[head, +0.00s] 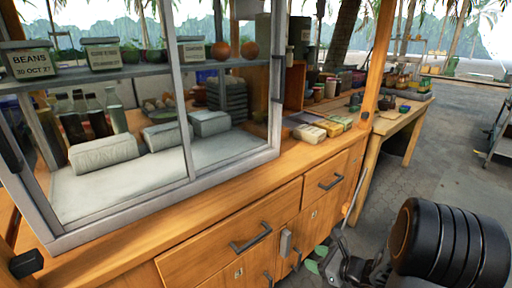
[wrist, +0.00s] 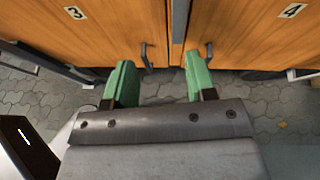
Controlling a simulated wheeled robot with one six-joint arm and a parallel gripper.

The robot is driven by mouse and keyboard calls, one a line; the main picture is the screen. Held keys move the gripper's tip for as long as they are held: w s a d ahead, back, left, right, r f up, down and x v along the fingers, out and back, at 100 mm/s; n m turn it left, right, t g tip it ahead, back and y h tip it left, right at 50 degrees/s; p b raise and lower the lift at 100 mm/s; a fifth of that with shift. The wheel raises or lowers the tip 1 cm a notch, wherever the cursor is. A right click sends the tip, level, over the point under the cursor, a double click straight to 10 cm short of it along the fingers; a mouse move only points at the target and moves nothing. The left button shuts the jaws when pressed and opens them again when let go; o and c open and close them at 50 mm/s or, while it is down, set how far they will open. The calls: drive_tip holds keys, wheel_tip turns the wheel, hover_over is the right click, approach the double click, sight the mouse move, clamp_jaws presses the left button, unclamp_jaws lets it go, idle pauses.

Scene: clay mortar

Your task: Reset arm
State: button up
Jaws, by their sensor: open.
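My gripper (wrist: 157,82) has two green fingers spread wide apart, with nothing between them. In the wrist view it faces the lower cabinet doors, door 3 (wrist: 95,28) on the left and door 4 (wrist: 265,32) on the right. Dark door handles show beyond the fingertips; I cannot tell the exact gap. In the head view my gripper (head: 318,260) is low at the bottom right, beside the cabinet front, with its green fingers partly seen. My black arm joint stands to the right of it.
A wooden counter (head: 215,197) with drawers carries a glass display case (head: 184,90) holding jars, bottles and wrapped blocks. Small packets lie on the counter's right part. A wooden side table (head: 392,122) stands farther right. Paved floor (head: 425,160) is open to the right.

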drive_tip(key=s+a+r+n+g+p, duration=0.25)
drive_tip(key=r+n+p, duration=0.2)
drive_tip(key=r, duration=0.25)
drive_tip(key=s+a+r+n+g+p, duration=0.2)
drive_tip(key=a+r+n+p, duration=0.15)
drive_tip(key=r+n, duration=0.2)
drive_tip(key=s+a+r+n+g+p, duration=0.3)
drive_tip(key=r+n+p, duration=0.15)
drive_tip(key=r, duration=0.35)
drive_tip(key=s+d+r+n+h+p, duration=0.1)
drive_tip(key=r+n+h+p, duration=0.3)
drive_tip(key=r, duration=0.6)
drive_tip(key=s+d+r+n+t+h+p, duration=0.1)
drive_tip(key=s+d+r+n+h+p, duration=0.1)
drive_tip(key=r+n+p, duration=0.6)
wheel_tip(320, 180, up, 2)
drive_tip(key=s+h+p, duration=0.1)
drive_tip(key=h+p, duration=0.1)
drive_tip(key=p, duration=0.1)
drive_tip(key=shift+s+r+h, duration=0.15)
drive_tip(key=shift+s+h, duration=0.15)
